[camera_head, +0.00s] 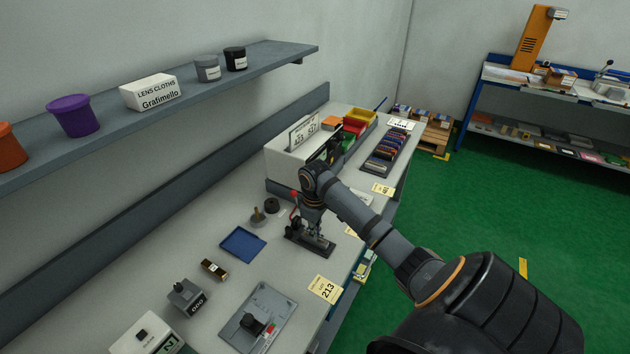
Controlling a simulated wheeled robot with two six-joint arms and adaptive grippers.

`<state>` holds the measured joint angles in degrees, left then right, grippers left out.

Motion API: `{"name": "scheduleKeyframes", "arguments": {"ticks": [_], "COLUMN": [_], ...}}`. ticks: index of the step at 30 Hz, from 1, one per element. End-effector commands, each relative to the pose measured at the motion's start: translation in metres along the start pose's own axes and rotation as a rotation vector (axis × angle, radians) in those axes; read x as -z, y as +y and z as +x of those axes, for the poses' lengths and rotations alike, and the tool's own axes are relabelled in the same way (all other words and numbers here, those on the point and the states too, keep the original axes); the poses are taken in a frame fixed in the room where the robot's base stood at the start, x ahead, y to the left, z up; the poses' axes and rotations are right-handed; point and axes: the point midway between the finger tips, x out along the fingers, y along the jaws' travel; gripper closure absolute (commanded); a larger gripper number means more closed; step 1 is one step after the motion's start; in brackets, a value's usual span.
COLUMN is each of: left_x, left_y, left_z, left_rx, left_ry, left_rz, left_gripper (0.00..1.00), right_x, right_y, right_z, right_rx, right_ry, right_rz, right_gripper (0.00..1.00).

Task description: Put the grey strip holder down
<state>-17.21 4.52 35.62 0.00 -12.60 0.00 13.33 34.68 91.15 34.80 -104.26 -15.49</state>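My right arm reaches in from the lower right over the workbench (205,285). My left gripper is not in view.
A dark fixture with a red-knobbed lever (312,242) stands below the wrist. Nearby are a blue tray (242,243) and a grey plate with a black knob (277,303). A rack of coloured pieces (388,150) stands at the far end. A shelf (200,86) overhangs the left.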

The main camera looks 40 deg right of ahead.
Motion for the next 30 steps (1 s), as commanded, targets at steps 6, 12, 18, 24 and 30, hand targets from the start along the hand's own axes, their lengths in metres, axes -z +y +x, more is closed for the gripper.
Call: {"name": "scheduleKeyframes", "arguments": {"ticks": [6,12,18,24,30], "left_x": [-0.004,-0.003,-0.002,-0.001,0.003], "left_y": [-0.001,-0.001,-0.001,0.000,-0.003], "left_z": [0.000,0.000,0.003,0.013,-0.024], "left_rx": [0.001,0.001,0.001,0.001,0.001], "left_ry": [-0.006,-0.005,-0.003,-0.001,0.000], "left_rz": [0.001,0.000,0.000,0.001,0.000], "left_gripper": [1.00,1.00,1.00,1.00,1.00], "right_x": [0.000,0.000,0.001,0.001,0.000], "right_y": [0.000,0.000,0.001,0.002,0.000], "right_z": [0.000,0.000,-0.013,-0.061,-0.113], "right_rx": [0.000,0.000,-0.003,-0.005,0.001], "right_ry": [0.000,0.000,0.002,0.005,0.000], "right_rz": [0.000,0.000,-0.001,-0.001,0.000], "right_gripper": [0.72,0.72,0.72,0.72,0.72]}}
